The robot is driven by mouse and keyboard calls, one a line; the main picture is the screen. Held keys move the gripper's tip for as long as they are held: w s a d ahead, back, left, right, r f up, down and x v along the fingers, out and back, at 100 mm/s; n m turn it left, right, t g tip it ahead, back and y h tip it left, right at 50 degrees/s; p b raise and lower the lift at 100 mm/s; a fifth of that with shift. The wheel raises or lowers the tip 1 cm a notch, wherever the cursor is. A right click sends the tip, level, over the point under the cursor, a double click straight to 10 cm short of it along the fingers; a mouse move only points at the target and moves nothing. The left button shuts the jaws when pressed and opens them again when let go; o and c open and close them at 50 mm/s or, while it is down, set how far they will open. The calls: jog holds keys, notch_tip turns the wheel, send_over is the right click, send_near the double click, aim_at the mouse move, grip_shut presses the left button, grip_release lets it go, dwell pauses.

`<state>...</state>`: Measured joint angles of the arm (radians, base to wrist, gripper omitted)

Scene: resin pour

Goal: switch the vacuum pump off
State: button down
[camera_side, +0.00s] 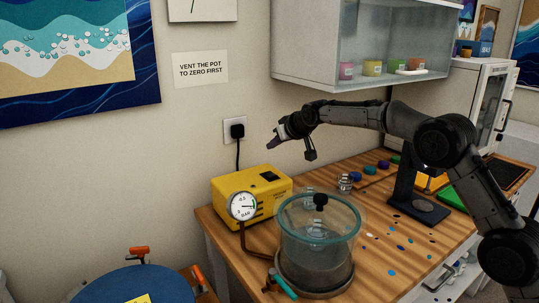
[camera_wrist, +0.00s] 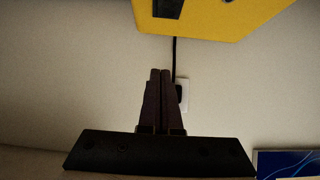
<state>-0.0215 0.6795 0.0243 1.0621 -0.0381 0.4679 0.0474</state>
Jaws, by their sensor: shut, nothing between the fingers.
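The yellow vacuum pump (camera_side: 242,186) stands on the left back corner of the wooden bench, with a black switch (camera_side: 269,176) on its top. In the wrist view, part of the pump (camera_wrist: 225,22) fills the upper edge and the dark switch (camera_wrist: 168,7) is cut off by the frame. I cannot tell the switch's position. My gripper (camera_side: 271,145) is above the pump, apart from it, near the wall. In the wrist view, its fingers (camera_wrist: 160,73) are together and empty.
A black plug (camera_side: 237,131) sits in the wall socket, its cable running down behind the pump. A round gauge (camera_side: 242,206) is at the pump's front. A clear lidded pot (camera_side: 317,250) stands in front. A wall cabinet (camera_side: 330,86) hangs above right. Jars and a dark stand occupy the bench's right.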

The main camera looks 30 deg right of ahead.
jog(key=v, duration=0.3)
jog(key=r+v, duration=0.1)
jog(key=shift+w+r, duration=0.1)
jog(key=shift+r, duration=0.05)
dwell(0.4)
jog(key=s+r+t, duration=0.2)
jog(key=s+r, duration=0.5)
jog(key=r, duration=0.5)
jog(key=s+d+f+v, duration=0.1)
jog(key=f+v, duration=0.1)
jog(key=v, duration=1)
jog(key=s+f+g, duration=0.2)
jog(key=s+f, duration=0.5)
jog(key=s, duration=0.4)
jog(key=s+f+g, duration=0.2)
jog(key=s+f, duration=0.6)
jog(key=s, duration=0.3)
jog(key=s+f+g, duration=0.2)
jog(key=s+f, duration=0.5)
jog(key=s, duration=0.5)
jog(key=shift+f+g, duration=0.25)
jog(key=shift+g, duration=0.15)
